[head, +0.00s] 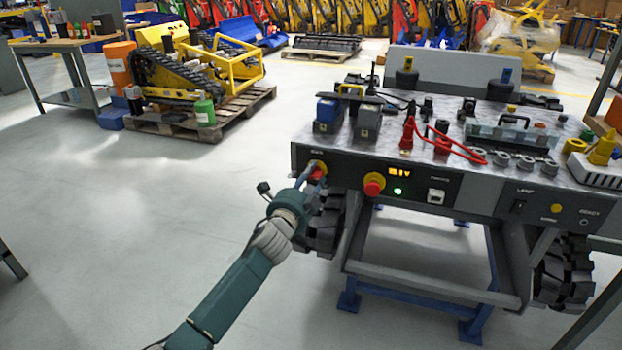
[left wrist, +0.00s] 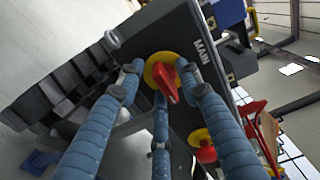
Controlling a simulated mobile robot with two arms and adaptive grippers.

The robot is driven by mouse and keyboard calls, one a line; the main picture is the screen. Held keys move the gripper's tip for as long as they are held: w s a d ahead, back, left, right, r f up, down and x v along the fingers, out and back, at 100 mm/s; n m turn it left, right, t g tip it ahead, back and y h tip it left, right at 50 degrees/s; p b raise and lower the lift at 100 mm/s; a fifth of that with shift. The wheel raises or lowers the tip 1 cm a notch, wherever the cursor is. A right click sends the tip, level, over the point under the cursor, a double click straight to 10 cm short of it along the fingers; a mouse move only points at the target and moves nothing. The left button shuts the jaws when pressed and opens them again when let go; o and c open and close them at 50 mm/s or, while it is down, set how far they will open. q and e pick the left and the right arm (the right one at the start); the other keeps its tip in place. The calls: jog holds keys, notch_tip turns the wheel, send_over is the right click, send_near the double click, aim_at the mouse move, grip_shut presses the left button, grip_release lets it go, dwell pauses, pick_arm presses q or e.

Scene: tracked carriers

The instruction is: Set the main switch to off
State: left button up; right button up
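The main switch is a red rotary knob on a yellow disc (left wrist: 165,82), marked MAIN, at the left end of the carrier's dark front panel. In the head view the switch (head: 318,168) is partly hidden by my left gripper (head: 307,174). In the left wrist view the blue padded fingers of my left gripper (left wrist: 159,80) are spread around the knob. The knob stands between the fingertips, with a gap visible on the left side; I cannot tell whether the right finger touches it. My right gripper is not in view.
On the same panel, a red mushroom button on yellow (head: 374,184) sits right of the switch, beside a lit orange display (head: 400,171) and a green lamp (head: 397,190). A red cable (head: 450,143) lies on the carrier's top (head: 385,148).

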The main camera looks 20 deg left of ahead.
pick_arm(q)
grip_shut()
